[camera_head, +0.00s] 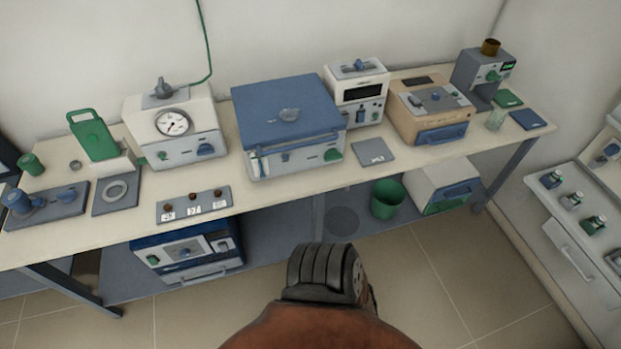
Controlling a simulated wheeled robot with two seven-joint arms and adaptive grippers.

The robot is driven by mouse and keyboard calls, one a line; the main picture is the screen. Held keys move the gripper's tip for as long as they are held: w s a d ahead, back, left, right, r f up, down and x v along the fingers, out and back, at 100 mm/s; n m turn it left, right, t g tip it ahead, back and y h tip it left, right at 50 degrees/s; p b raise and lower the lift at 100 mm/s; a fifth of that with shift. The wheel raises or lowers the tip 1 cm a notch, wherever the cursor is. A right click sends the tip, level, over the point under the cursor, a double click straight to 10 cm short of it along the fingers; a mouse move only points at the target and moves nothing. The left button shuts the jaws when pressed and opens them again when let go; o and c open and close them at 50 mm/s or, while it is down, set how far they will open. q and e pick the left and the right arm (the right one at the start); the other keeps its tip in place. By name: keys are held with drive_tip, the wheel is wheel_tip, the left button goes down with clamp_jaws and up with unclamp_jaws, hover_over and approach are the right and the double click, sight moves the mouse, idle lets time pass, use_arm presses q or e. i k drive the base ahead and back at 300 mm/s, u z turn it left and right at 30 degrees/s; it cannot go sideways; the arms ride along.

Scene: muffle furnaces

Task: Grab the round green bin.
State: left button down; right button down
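The round green bin (387,200) stands upright on the blue-grey lower shelf under the long bench, right of the middle of the head view. Its open top shows and it looks empty. A white and green box with a blue handle stands close to its right. Neither my left nor my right gripper shows in the view. A dark ridged part on a brown-orange body at the bottom centre appears to be mine.
The bench top (305,188) overhangs the shelf. The white-green box (441,187) and a blue furnace (188,252) stand below it. Bench legs rise at left and right (505,176). A white side unit (570,225) is at right. Tiled floor (440,290) in front is clear.

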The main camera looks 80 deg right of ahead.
sight(387, 195)
drive_tip(key=z, duration=4.55)
